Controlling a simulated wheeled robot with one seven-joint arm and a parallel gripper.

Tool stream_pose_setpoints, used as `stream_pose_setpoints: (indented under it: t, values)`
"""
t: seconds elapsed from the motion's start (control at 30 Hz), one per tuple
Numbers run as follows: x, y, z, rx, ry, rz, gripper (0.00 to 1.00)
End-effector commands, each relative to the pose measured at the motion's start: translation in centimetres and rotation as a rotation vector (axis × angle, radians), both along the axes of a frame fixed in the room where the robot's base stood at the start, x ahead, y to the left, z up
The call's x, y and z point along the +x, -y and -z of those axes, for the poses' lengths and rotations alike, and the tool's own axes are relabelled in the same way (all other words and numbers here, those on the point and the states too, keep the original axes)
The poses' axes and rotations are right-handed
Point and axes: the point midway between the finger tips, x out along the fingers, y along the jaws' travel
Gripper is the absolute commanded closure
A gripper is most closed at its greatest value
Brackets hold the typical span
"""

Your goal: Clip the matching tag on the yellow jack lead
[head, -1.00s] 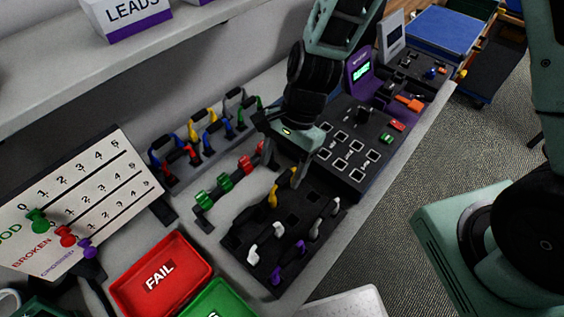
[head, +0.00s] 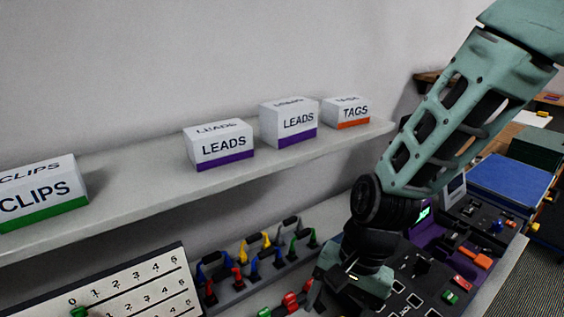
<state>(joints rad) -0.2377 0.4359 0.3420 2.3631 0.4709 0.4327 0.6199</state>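A yellow looped lead (head: 266,240) stands in the black rack (head: 238,294) at the lower middle, among blue, red, green and dark ones. I cannot tell whether it is the jack lead. Red clip-like pieces (head: 291,301) and a green one (head: 265,312) show at the bottom edge in front of the rack; I cannot tell if these are the tags. My gripper (head: 345,285) is low, just right of the rack and red pieces. Its fingertips are hard to make out, so its opening and any held thing are unclear. The tray with another yellow lead is out of view.
The shelf (head: 120,215) bears boxes marked CLIPS (head: 42,196), LEADS (head: 219,145), LEADS (head: 289,122) and TAGS (head: 347,112). A numbered white board (head: 130,290) stands at lower left. A dark panel (head: 420,285) with switches lies right of my gripper.

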Motion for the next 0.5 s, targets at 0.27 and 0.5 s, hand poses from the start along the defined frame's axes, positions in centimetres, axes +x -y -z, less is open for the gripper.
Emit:
stream_pose_setpoints:
  t: [0.27, 0.5]
  values:
    - [-5.8, 2.2, -5.5, -0.016, 0.257, -0.745, 0.33]
    - [-8.4, 4.4, -7.4, -0.066, 0.353, -1.110, 0.33]
